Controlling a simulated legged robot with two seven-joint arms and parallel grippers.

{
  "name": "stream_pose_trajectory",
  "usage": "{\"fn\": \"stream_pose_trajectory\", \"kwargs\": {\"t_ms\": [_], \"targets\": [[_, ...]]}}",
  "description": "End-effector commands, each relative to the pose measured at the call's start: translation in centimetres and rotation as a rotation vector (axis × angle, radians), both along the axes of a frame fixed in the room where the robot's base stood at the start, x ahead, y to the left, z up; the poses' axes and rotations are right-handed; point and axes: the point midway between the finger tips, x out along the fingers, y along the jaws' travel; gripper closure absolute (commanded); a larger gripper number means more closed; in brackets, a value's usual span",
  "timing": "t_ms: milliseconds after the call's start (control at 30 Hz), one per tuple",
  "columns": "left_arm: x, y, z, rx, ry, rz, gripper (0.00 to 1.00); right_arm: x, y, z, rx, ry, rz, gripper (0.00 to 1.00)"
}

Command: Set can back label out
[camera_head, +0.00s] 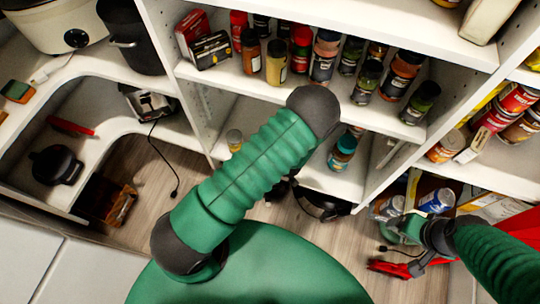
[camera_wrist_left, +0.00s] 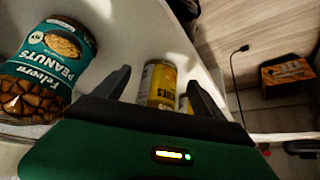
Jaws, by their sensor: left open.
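A yellow can (camera_wrist_left: 160,84) with dark lettering stands on a white shelf in the left wrist view. My left gripper (camera_wrist_left: 158,76) is open, with the yellow can showing between its two dark fingers. A second yellow item (camera_wrist_left: 186,104) is partly hidden behind the right finger. In the head view my left arm hides its gripper. My right gripper (camera_head: 408,230) is at the lower right of the head view, close to a silver-topped can (camera_head: 387,207) and a blue can (camera_head: 437,201). Whether its jaws are open or shut is unclear.
A teal-labelled peanuts jar (camera_wrist_left: 48,68) stands left of my left gripper. Jars and bottles fill the upper shelf (camera_head: 440,132). More cans (camera_head: 447,146) are on the right shelf. A black pot (camera_head: 57,165) is at the left. Some wooden floor is clear.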

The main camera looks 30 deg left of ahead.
Motion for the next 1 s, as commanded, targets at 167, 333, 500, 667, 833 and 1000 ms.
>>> {"fn": "stream_pose_trajectory", "kwargs": {"t_ms": [167,333,500,667,833,1000], "targets": [[-1.3,-1.9,5.1,0.000,0.002,-0.003,0.19,0.0,0.0,5.4,0.000,-0.001,0.000,0.19],[-2.7,-3.9,8.9,0.001,0.003,-0.002,0.19,0.1,0.0,9.5,0.000,-0.001,0.000,0.19],[-3.9,-5.8,12.0,0.001,0.002,-0.002,0.19,0.1,0.0,12.9,0.000,-0.001,0.000,0.19],[-4.6,-6.8,13.3,0.002,0.001,-0.001,0.19,0.1,0.0,14.3,0.000,-0.001,0.000,0.19],[-4.7,-7.0,13.2,0.002,0.001,0.000,0.19,0.1,0.0,14.3,0.000,0.000,0.000,0.19],[-4.8,-7.0,13.2,0.002,0.001,-0.001,0.19,0.0,0.0,14.2,0.000,0.000,0.000,0.19]]}}
